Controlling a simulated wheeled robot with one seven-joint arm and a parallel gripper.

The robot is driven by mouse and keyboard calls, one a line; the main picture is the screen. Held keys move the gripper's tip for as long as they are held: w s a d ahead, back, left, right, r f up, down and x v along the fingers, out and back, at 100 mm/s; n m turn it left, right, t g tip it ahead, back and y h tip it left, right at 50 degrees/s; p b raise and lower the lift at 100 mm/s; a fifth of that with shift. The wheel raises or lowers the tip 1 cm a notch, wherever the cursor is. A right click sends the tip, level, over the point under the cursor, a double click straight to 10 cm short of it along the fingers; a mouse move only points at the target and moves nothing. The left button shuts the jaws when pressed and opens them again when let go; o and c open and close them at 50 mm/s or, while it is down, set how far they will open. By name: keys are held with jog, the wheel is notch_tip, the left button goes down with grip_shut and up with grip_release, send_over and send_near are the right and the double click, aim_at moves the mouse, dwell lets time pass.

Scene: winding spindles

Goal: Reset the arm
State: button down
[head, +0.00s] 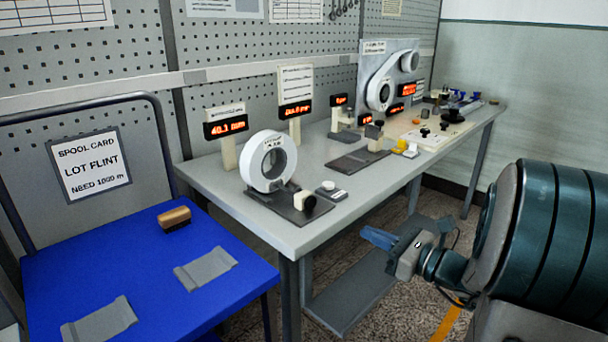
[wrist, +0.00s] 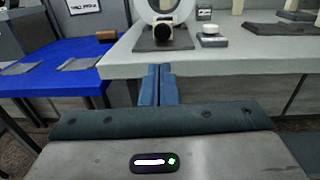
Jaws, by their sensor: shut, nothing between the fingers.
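My gripper (head: 372,240) has blue fingers and is in front of the workbench's near edge, below the level of its top, at the right of the head view. In the wrist view, the two fingers of my gripper (wrist: 157,76) are pressed together with nothing between them. The fingers point toward the bench and look apart from it. My teal arm is at the right of the head view.
The grey workbench (head: 270,228) carries a white ring-shaped winder (head: 252,162) on a dark base. A blue cart (head: 75,250) at the left holds a brown spool (head: 174,218) and two grey pads. Floor is open before the bench.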

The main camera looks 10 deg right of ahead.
jog(key=s+a+r+n+g+h+p, duration=0.1)
jog(key=s+a+r+n+g+p, duration=0.1)
jog(key=s+a+n+g+p, duration=0.4)
jog(key=s+a+r+n+g+h+p, duration=0.1)
jog(key=s+a+r+n+g+p, duration=0.25)
jog(key=s+a+n+g, duration=0.3)
jog(key=s+d+r+n+h+p, duration=0.2)
jog(key=r+n+h+p, duration=0.2)
jog(key=n, duration=0.3)
jog(key=s+d+r+n+t+h+p, duration=0.1)
jog(key=s+d+r+n+h+p, duration=0.1)
jog(key=n+p, duration=0.5)
notch_tip(320, 180, up, 2)
jog(key=s+n+h, duration=0.1)
jog(key=h, duration=0.2)
jog(key=shift+d+h, duration=0.3)
jog(key=shift+d, duration=0.05)
